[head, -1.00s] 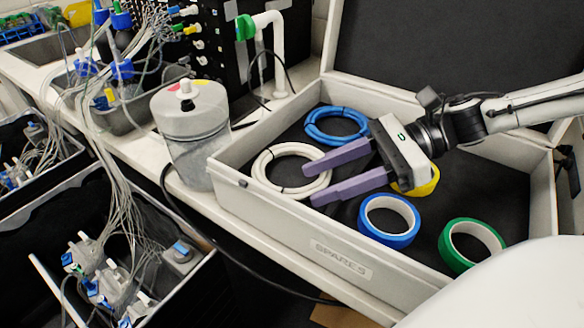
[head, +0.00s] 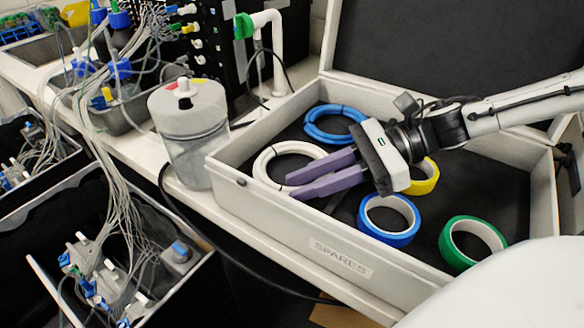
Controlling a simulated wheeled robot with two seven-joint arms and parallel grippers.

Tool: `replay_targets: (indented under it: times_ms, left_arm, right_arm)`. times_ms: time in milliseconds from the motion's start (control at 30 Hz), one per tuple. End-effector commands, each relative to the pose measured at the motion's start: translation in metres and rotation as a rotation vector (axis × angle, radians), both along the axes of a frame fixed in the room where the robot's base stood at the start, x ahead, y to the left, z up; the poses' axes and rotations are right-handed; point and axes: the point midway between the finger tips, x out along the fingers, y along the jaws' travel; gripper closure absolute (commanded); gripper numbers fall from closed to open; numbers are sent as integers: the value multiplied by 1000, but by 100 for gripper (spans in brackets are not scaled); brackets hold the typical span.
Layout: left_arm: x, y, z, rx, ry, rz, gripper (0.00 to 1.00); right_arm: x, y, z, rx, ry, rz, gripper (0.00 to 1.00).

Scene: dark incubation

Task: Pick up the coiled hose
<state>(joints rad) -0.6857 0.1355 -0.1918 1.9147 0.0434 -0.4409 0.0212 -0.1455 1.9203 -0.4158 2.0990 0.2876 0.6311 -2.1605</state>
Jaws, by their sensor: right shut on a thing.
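A white coiled hose (head: 259,165) lies in the left part of the open grey SPARES case (head: 300,240). The fingers and the gripper body hide the right part of the coil. A blue coiled hose (head: 311,129) lies behind it, near the back wall of the case. My left gripper is not in view.
Rolls of blue tape (head: 366,222), yellow tape (head: 431,177) and green tape (head: 448,243) lie in the case. A lidded jar (head: 190,130) stands just left of the case. The case's raised lid (head: 450,50) is behind. Tangled tubing fills the left side.

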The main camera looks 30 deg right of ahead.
Motion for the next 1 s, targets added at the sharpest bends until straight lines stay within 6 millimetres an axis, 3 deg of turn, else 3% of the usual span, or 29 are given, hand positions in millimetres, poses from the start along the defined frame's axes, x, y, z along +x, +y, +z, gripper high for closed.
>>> replay_targets:
  times_ms: [267,700,1000]
  left_arm:
    - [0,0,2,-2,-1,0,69]
    - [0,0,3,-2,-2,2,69]
    - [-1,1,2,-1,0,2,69]
  right_arm:
    - [0,-1,10,-4,-3,1,100]
    - [0,0,87,-4,-3,3,100]
    - [0,0,100,-1,2,3,100]
